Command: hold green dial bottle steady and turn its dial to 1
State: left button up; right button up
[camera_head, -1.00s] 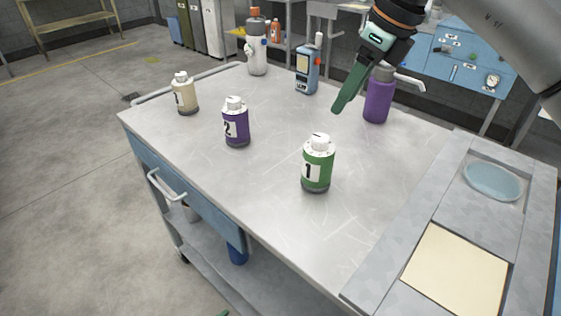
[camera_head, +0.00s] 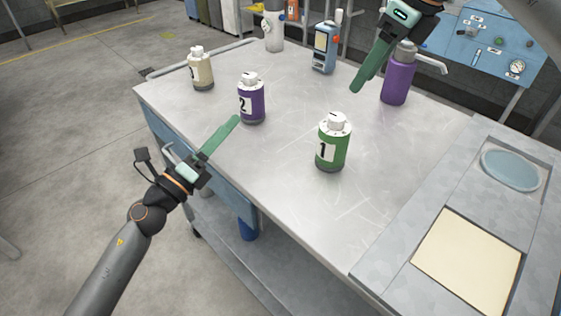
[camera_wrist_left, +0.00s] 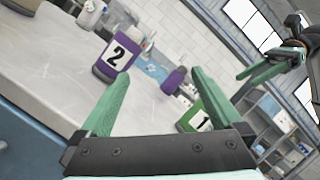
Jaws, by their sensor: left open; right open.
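The green dial bottle (camera_head: 332,150) stands upright on the metal cart top, labelled 1, with a white dial cap (camera_head: 337,122). It also shows in the left wrist view (camera_wrist_left: 203,117), partly hidden behind a finger. My left gripper (camera_head: 220,137) is at the cart's left edge, apart from the green bottle and near the purple bottle labelled 2 (camera_head: 251,104). In the left wrist view its fingers (camera_wrist_left: 160,98) are spread with nothing between them. My right gripper (camera_head: 362,80) is above the back of the cart, open and empty, left of the purple pump bottle. The dial's setting is too small to read.
A cream bottle (camera_head: 201,72), a blue handheld device (camera_head: 324,50) and a purple pump bottle (camera_head: 398,80) stand on the cart. A cream pad (camera_head: 466,262) and a blue round dish (camera_head: 511,170) are at the right. The cart top (camera_head: 265,165) around the green bottle is clear.

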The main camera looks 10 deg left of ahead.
aim_at(335, 143)
pick_arm(q)
jog(key=d+m+g+h, duration=0.1)
jog(key=d+m, duration=0.1)
jog(key=m, duration=0.1)
jog(key=s+d+m+g+h, duration=0.1)
jog(key=d+m+g+h, duration=0.1)
jog(key=d+m, duration=0.1)
jog(key=d+m+g+h, duration=0.1)
jog(key=d+m, duration=0.2)
jog(key=shift+s+d+f, duration=0.1)
jog(key=shift+s+f, duration=0.1)
jog(key=shift+s, duration=0.1)
jog(key=d+m+g, duration=0.1)
jog(key=s+d+f+m+g+h, duration=0.1)
jog(key=m, duration=0.1)
jog(key=d+f+m+g, duration=0.1)
jog(key=d+m, duration=0.1)
jog(key=shift+s+d+g, duration=0.1)
jog(key=shift+s+g, duration=0.25)
jog(key=shift+g, duration=0.05)
jog(key=shift+d+f+m, duration=0.2)
jog(key=shift+d+m, duration=0.05)
jog(key=shift+m, duration=0.15)
jog(key=x, duration=1.2)
jog(key=shift+d, duration=0.15)
